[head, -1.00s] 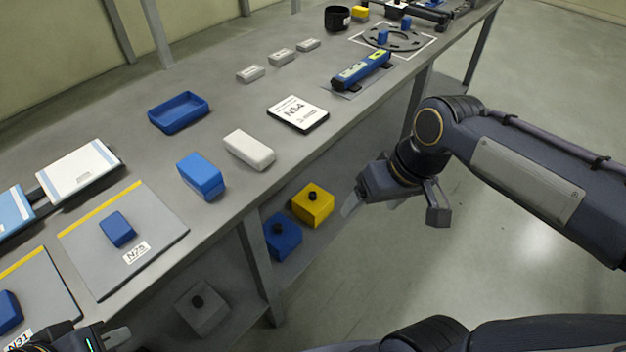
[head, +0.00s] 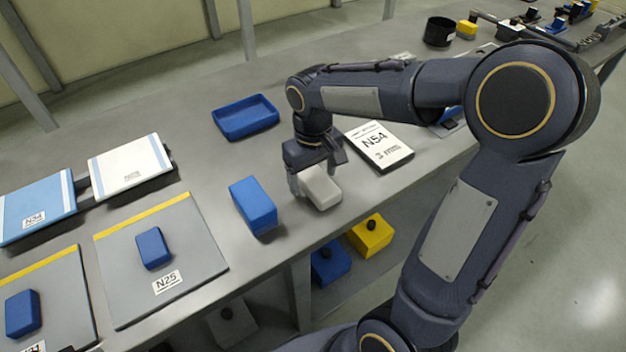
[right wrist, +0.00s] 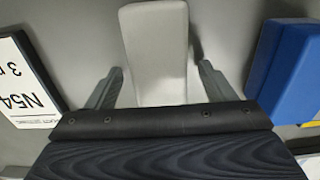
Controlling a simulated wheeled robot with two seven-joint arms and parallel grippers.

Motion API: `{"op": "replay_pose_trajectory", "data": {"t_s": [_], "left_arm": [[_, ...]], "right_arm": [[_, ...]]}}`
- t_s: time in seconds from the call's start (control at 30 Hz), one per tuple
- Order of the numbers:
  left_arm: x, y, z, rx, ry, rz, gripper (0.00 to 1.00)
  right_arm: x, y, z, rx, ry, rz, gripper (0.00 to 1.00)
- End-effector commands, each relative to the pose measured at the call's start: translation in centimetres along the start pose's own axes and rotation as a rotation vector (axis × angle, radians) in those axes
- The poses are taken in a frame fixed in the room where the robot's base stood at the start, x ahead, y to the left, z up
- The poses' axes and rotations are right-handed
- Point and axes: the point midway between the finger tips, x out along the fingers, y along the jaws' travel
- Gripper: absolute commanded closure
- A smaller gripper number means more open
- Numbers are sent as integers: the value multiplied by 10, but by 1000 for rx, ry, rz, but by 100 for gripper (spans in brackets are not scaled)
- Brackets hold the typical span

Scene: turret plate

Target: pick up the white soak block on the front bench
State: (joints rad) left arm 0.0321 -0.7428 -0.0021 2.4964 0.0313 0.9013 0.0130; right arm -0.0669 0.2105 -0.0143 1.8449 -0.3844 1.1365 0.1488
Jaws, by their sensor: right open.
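The white soak block (head: 321,187) lies on the grey bench near its front edge, between a blue block and the N54 card. My right gripper (head: 318,184) is over the block from above, its far part hidden by the gripper. In the right wrist view the white block (right wrist: 157,50) lies between the two open fingers of the right gripper (right wrist: 158,85), with a gap on each side. My left gripper is not clearly in view.
A blue block (head: 253,204) stands left of the white block and shows in the right wrist view (right wrist: 290,75). The N54 card (head: 379,146) lies to the right. A blue tray (head: 245,118) sits behind. The N25 mat (head: 200,250) lies further left.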

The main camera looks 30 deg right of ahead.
Motion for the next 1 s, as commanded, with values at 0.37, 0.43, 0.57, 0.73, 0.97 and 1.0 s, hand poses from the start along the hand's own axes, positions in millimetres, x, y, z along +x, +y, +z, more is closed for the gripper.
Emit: {"op": "replay_pose_trajectory", "data": {"t_s": [0.37, 0.43, 0.57, 0.73, 0.97, 1.0], "left_arm": [[0, 0, 0, 0, 0, 0, 100], [0, 0, 0, 0, 0, 0, 100], [0, 0, 0, 0, 0, 0, 100], [0, 0, 0, 0, 0, 0, 100], [0, 0, 0, 0, 0, 0, 100], [0, 0, 0, 0, 0, 0, 100]], "right_arm": [[6, 0, 0, 1, 1, -1, 33], [6, 0, 0, 1, 1, -1, 42], [6, 0, 0, 1, 2, -1, 59], [5, 0, 0, 1, 2, -1, 72], [3, 0, 0, 1, 3, -1, 73], [1, 0, -1, 0, 3, -1, 73]]}}
